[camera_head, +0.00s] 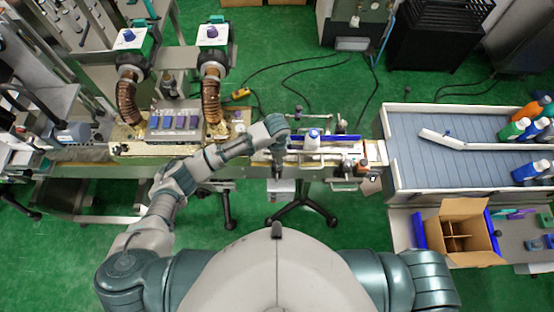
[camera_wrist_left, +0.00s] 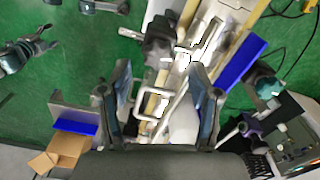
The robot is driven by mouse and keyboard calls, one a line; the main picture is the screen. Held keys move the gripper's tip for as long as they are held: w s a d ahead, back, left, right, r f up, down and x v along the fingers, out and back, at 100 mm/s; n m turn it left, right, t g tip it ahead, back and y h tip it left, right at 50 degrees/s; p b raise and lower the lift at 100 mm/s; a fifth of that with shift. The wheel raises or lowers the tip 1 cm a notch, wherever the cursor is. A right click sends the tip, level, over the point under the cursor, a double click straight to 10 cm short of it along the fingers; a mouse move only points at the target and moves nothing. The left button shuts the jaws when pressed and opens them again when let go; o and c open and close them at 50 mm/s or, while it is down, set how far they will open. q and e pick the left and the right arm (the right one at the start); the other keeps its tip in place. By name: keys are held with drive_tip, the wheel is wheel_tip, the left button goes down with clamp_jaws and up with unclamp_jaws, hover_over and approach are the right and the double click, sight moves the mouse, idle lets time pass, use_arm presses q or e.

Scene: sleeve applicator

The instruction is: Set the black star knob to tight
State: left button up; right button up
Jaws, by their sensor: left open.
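A dark, lobed part that looks like the black star knob (camera_wrist_left: 160,38) shows in the left wrist view, above the fingertips, beside the pale conveyor rails. Its setting cannot be read. In the head view, small dark fittings (camera_head: 362,168) sit at the right end of the conveyor; I cannot tell which is the knob. My left gripper (camera_head: 278,166) is over the front edge of the conveyor, left of a white bottle with a blue cap (camera_head: 312,142). In the wrist view the left gripper (camera_wrist_left: 160,88) has its fingers wide apart and looks empty. My right gripper is out of view.
A metal loop handle (camera_wrist_left: 158,103) shows between the fingers. A blue rail (camera_head: 330,137) runs behind the bottle. A grey tray with bottles (camera_head: 455,193) and a cardboard box (camera_head: 462,210) stand to the right. Heater machines (camera_head: 211,80) with brown hoses stand at left.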

use_arm(q)
wheel_tip(320, 180, up, 9)
idle(0.4)
